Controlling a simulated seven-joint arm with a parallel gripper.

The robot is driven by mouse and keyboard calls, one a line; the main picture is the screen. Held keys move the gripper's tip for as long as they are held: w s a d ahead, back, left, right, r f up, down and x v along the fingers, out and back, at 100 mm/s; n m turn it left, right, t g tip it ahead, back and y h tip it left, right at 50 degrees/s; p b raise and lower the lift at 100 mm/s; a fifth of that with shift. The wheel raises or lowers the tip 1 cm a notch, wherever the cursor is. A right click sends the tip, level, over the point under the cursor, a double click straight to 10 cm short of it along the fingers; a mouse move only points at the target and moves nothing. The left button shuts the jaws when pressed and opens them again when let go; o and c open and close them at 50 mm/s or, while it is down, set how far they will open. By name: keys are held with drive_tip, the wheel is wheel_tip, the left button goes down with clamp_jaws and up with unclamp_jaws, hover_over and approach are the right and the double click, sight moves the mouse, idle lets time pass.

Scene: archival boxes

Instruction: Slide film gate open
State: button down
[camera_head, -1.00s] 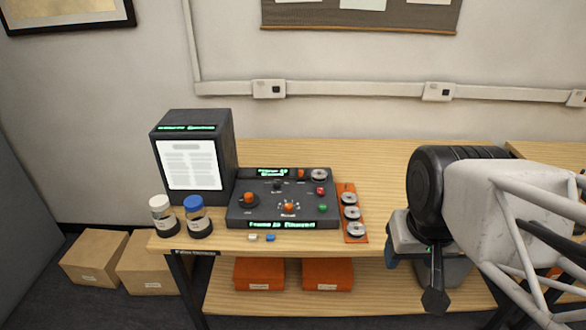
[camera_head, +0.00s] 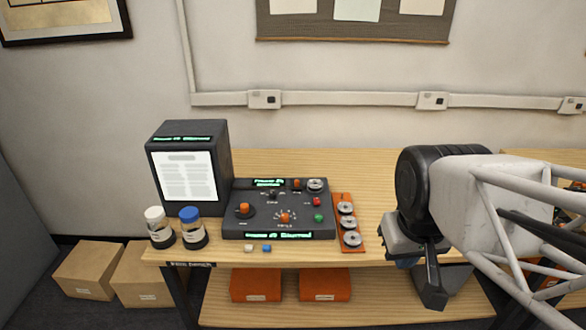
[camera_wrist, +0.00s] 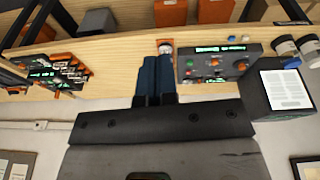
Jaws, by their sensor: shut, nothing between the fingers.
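A dark console (camera_head: 262,203) sits on the wooden bench, with an orange knob (camera_head: 245,207) at left, an orange dial at front centre, a small orange piece (camera_head: 297,183) near its back, red and green buttons and lit green displays. I cannot tell which part is the film gate. The console also shows upside down in the wrist view (camera_wrist: 222,76). My gripper (camera_wrist: 154,58) has blue fingers shut with nothing between them. In the wrist view they lie left of the console. In the head view my gripper is mostly hidden by the arm, right of the console and apart from it.
An orange strip (camera_head: 337,226) with several reels lies right of the console. A dark box with a white screen (camera_head: 184,176) and two jars (camera_head: 193,234) stand left. Small white and blue pieces lie in front. The bench top (camera_head: 372,190) between strip and arm is clear.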

drive_tip(key=w+a+f+n+h, duration=0.1)
drive_tip(key=w+a+n, duration=0.2)
drive_tip(key=w+n, duration=0.75)
drive_tip(key=w+a+f+n, duration=0.1)
drive_tip(key=w+a+n, duration=0.35)
drive_tip(key=w, duration=1.15)
drive_tip(key=w+a+f+n, duration=0.6)
drive_tip(key=w+n, duration=0.1)
drive_tip(key=w, duration=0.3)
drive_tip(key=w+a+f+n+t, duration=0.1)
drive_tip(key=w+a+f+n, duration=0.5)
drive_tip(key=w, duration=0.4)
drive_tip(key=shift+w+a+f+n+h, duration=0.4)
drive_tip(key=shift+a+n, duration=0.35)
drive_tip(key=shift+n, duration=0.15)
approach(295, 188)
drive_tip(key=f, duration=0.1)
drive_tip(key=s+f, duration=0.1)
drive_tip(key=f, duration=0.3)
drive_tip(key=shift+s+a+f, duration=0.1)
drive_tip(key=shift+s+a, duration=0.25)
drive_tip(key=shift+w+d, duration=0.35)
drive_tip(key=shift+w, duration=0.45)
drive_tip(key=shift+w+d, duration=0.3)
drive_tip(key=shift+w, duration=0.2)
drive_tip(key=shift+w+d, duration=0.25)
drive_tip(key=shift+w, duration=0.25)
